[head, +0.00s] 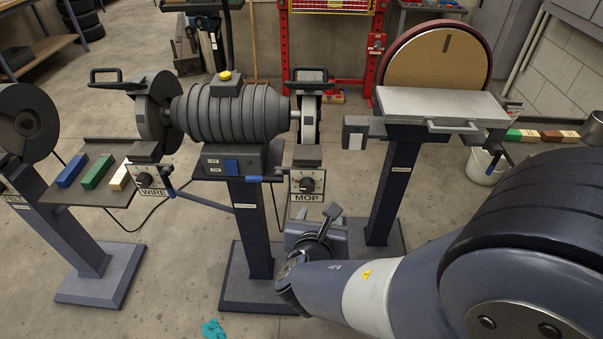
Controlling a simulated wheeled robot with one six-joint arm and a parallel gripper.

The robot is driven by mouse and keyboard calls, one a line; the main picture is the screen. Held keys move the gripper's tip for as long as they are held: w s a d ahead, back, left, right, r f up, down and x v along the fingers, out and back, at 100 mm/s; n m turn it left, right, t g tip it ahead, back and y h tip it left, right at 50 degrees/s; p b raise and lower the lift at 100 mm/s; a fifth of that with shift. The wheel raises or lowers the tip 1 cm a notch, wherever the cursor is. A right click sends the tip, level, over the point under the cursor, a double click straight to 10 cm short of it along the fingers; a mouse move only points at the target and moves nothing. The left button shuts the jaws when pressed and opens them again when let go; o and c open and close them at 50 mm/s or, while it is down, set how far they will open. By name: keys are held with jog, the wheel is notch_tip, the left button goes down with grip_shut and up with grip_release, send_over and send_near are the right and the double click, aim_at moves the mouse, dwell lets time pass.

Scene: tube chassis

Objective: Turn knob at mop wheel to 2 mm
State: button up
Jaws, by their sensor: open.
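The mop knob (307,184) is a small dark dial on a pale plate with the label MOP below it, on the right of the grinder stand. Its pointer and scale marks are too small to read. The mop wheel (309,119) is a pale disc in a dark guard just above the plate. My gripper (328,217) is below and slightly right of the knob, apart from it in the picture. Its jaws are open and look empty, though the wrist hides part of them. The gap in depth to the knob cannot be told.
A similar knob plate marked WIRE (149,181) sits left, under the wire wheel (156,112). The motor body (232,110) stands between the wheels. A blue-handled lever (270,179) juts beside the mop plate. A disc sander table (437,104) stands right. A teal rag (213,329) lies on the floor.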

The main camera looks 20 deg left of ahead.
aim_at(307, 189)
jog(key=w+a+f, duration=0.1)
jog(key=w, duration=0.2)
jog(key=w+a+f+n+y, duration=0.1)
jog(key=w+a, duration=0.1)
jog(key=w, duration=0.1)
jog(key=w+a+f+n, duration=0.1)
jog(key=w+a, duration=0.1)
jog(key=w, duration=0.1)
jog(key=shift+w+a+f, duration=0.1)
jog(key=shift+w+a, duration=0.1)
jog(key=shift+w, duration=0.05)
jog(key=shift+c, duration=0.4)
jog(key=c, duration=0.9)
jog(key=shift+f+b, duration=0.1)
jog(key=shift+b, duration=0.4)
